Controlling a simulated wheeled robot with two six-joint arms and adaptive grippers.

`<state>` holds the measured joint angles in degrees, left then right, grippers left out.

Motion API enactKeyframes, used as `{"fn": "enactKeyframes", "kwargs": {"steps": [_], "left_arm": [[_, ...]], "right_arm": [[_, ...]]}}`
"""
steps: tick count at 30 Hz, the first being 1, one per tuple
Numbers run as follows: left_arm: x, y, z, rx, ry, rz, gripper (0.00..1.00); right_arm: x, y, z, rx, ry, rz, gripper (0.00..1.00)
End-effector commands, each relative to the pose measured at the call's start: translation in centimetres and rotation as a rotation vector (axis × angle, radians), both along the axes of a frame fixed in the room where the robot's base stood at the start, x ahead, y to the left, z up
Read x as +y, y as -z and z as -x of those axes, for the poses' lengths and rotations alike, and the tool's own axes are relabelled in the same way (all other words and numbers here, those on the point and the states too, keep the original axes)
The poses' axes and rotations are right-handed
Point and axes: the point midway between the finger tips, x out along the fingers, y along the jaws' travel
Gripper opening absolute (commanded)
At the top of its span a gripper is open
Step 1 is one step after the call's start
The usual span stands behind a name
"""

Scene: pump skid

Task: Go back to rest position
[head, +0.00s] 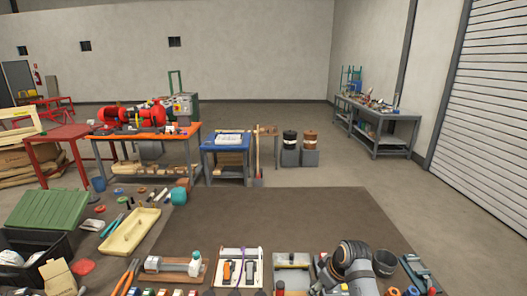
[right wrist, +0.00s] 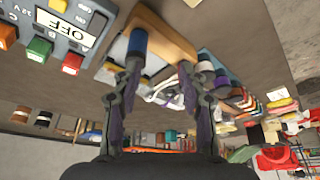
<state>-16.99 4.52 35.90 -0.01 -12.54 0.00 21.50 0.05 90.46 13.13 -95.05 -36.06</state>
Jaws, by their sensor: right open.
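My right gripper (right wrist: 159,78) is in the right wrist view, its two dark fingers spread apart with no object clearly held between them. Beyond the fingertips is a wooden-edged board (right wrist: 165,35) with a blue cylinder and white cord on it; I cannot tell whether the fingers touch anything. In the head view, a dark, rounded jointed shape at the bottom right of centre looks like part of my right arm. My left gripper is not in view.
In the head view, trays and tools crowd the near edge, with a yellow tray (head: 130,232) and green lid (head: 48,210) at left. An orange workbench (head: 150,131) stands behind. The brown mat (head: 290,215) has a bare middle. A grey panel (right wrist: 60,35) with coloured buttons shows in the wrist view.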

Motion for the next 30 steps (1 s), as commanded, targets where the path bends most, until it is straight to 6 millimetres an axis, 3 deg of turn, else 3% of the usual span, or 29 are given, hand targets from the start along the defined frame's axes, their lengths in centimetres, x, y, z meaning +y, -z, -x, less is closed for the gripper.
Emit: {"fn": "enactKeyframes", "kwargs": {"steps": [5,15,21,30], "left_arm": [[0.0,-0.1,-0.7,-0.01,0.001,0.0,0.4],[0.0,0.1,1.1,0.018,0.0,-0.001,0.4],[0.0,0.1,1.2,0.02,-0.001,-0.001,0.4],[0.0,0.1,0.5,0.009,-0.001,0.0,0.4]], "right_arm": [[-1.4,2.1,3.5,0.017,0.094,0.019,0.43],[-4.7,4.7,13.2,0.035,0.332,0.071,0.43],[-6.0,4.4,18.8,0.032,0.455,0.094,0.43],[-7.1,2.5,25.2,0.018,0.592,0.109,0.43]]}}
